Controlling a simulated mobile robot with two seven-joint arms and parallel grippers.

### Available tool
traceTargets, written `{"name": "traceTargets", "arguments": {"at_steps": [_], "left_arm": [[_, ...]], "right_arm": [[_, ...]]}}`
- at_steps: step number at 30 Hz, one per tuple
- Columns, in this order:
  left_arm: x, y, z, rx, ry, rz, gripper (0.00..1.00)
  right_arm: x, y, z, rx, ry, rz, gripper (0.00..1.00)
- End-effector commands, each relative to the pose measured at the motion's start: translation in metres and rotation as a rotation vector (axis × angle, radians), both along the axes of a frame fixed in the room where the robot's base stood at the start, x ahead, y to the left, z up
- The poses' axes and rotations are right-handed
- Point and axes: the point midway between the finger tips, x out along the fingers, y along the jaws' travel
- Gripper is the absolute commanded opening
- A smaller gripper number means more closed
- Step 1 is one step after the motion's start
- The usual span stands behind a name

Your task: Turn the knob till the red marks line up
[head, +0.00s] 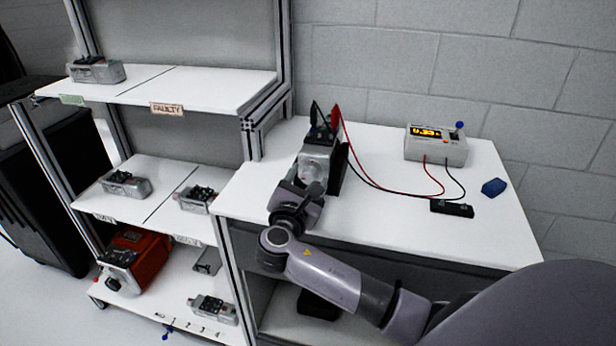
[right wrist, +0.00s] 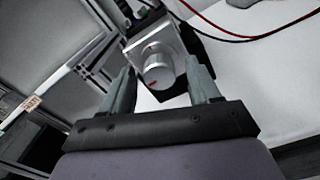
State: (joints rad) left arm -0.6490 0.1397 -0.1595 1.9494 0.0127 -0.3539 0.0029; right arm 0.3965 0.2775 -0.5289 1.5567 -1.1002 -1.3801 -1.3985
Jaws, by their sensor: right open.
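The servo unit (head: 321,150), a silver block with a round knob, stands in a dark holder on the white bench. In the right wrist view, the silver knob (right wrist: 157,72) sticks out of the square housing (right wrist: 168,38) toward me. One red mark shows low on the knob's face. A fainter reddish mark shows on the housing above the knob, so the two appear on different sides. My right gripper (right wrist: 160,80) is open, with one finger on each side of the knob. A gap shows between each finger and the knob. My left gripper is not in view.
A meter (head: 436,146) with a lit orange display stands at the back right, with red and black leads running across the bench. A black block (head: 452,208) and a blue object (head: 494,187) lie nearby. A shelf rack (head: 220,88) with several similar units stands left.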

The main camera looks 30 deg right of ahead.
Motion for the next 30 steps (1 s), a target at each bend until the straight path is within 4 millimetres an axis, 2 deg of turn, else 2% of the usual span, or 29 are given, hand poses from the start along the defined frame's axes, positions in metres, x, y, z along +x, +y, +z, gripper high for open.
{"name": "traceTargets", "arguments": {"at_steps": [3, 11, 16, 17, 30], "left_arm": [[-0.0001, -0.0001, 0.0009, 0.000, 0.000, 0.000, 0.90], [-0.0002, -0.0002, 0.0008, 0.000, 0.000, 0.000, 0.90], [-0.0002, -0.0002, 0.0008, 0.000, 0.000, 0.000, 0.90], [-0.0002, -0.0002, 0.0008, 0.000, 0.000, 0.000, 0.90], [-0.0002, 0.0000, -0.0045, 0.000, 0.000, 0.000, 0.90]], "right_arm": [[0.0051, -0.0061, 0.0002, 0.001, 0.001, 0.000, 0.61], [0.0060, -0.0071, -0.0003, 0.003, 0.000, 0.001, 0.61], [0.0058, -0.0070, -0.0005, 0.003, 0.000, 0.001, 0.09], [0.0057, -0.0069, -0.0005, 0.003, 0.000, 0.001, 0.05], [0.0057, -0.0066, -0.0022, 0.058, -0.062, -0.001, 0.05]]}}
